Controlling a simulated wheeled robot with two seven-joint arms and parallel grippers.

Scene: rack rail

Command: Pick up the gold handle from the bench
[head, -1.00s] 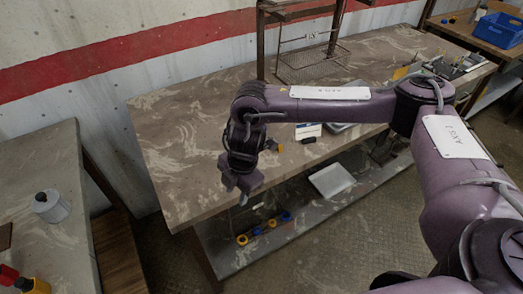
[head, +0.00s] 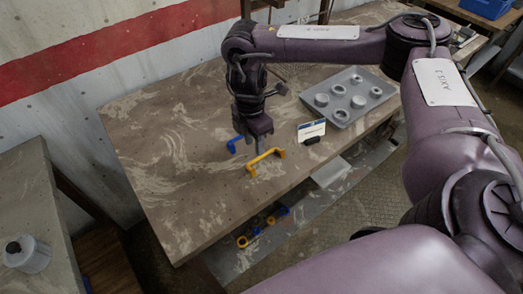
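The gold handle (head: 266,159) is a small yellow bracket shape lying on the bench (head: 190,190), near its front edge. A similar blue handle (head: 234,145) lies just to its left. My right gripper (head: 255,136) points down over the bench, just behind the gold handle in the picture and right of the blue one. It does not appear to hold the gold handle. Its fingers are dark and small, so their opening is unclear. My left gripper is not in view.
A grey tray (head: 369,101) with several round parts stands to the right on the bench. A small card in a dark stand (head: 312,132) is between tray and handle. A lower shelf (head: 238,266) holds blue and yellow parts. The bench's left side is clear.

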